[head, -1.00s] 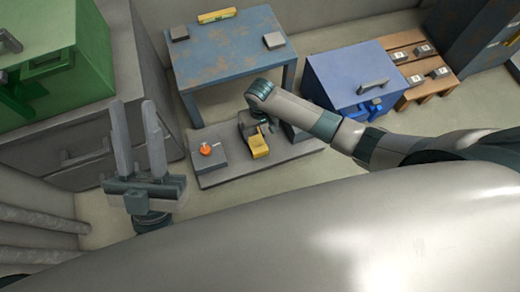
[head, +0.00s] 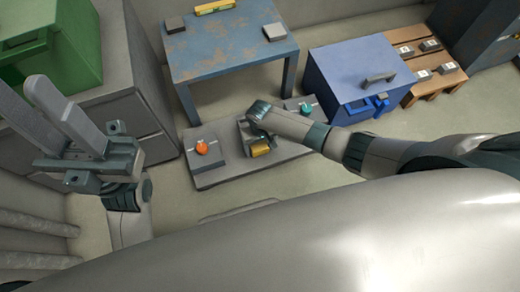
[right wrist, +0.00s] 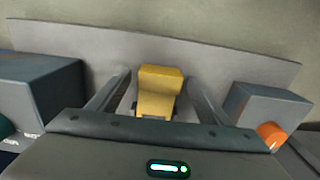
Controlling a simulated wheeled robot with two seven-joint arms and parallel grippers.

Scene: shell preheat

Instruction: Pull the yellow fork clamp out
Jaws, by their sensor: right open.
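The yellow fork clamp (head: 261,149) sits at the middle block of a low grey base plate, partly covered by my right wrist in the head view. In the right wrist view the clamp (right wrist: 160,92) stands between the two fingers of my right gripper (right wrist: 158,78). The fingers are apart, with a gap on each side of the clamp. In the head view my right gripper (head: 258,128) is over the middle block, its fingers mostly hidden. My left gripper (head: 20,95) is open and empty at the left, its fingers pointing up, well away from the clamp.
The base plate (head: 205,182) also carries a block with an orange knob (head: 202,148) and one with a teal knob (head: 306,108). A worn blue table (head: 225,60), a blue box (head: 345,70), a wooden pallet (head: 455,78) and a green box (head: 60,40) stand around.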

